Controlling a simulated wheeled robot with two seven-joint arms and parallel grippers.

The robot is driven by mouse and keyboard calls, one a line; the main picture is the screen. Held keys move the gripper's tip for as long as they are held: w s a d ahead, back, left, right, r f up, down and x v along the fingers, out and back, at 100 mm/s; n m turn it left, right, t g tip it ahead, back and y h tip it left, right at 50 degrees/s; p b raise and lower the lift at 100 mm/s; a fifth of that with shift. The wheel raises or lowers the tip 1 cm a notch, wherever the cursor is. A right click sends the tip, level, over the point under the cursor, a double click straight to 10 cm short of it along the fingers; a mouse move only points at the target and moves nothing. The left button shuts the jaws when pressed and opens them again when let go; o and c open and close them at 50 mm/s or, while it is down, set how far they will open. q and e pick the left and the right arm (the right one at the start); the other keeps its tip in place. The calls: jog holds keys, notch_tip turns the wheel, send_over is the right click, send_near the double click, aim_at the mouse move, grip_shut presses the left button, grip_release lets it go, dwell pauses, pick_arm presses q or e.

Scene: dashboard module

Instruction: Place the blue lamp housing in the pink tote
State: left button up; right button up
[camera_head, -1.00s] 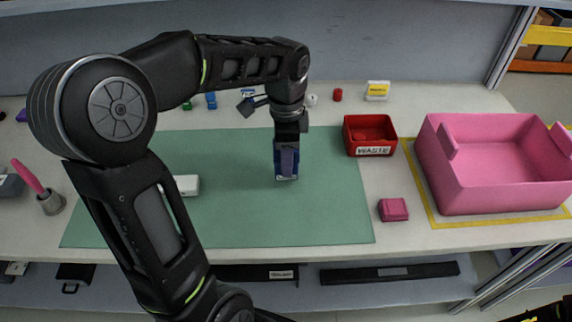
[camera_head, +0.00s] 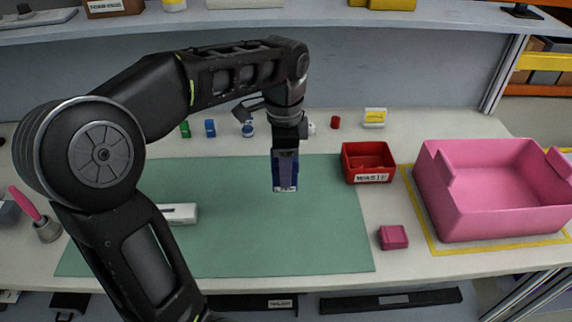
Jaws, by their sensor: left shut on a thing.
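The blue lamp housing (camera_head: 285,183) is in my left gripper (camera_head: 286,160), above the green mat (camera_head: 240,235). The left gripper points down and is shut on the housing, hiding part of it. The gap between housing and mat is hard to judge. The pink tote (camera_head: 505,215) stands at the right end of the bench, inside a yellow outline, and its visible inside is empty. My right gripper is not in view.
A red waste bin (camera_head: 368,176) and a small pink block (camera_head: 393,237) lie between the mat and the tote. A white box (camera_head: 179,213) lies on the mat's left. Small coloured items line the back. A shelf (camera_head: 420,22) runs above the bench.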

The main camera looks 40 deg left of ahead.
pick_arm(q)
jog(key=w+d+f+n, duration=0.3)
jog(key=w+d+n, duration=0.4)
jog(key=d, duration=0.5)
jog(key=shift+w+d, duration=0.15)
jog(key=shift+w, duration=0.25)
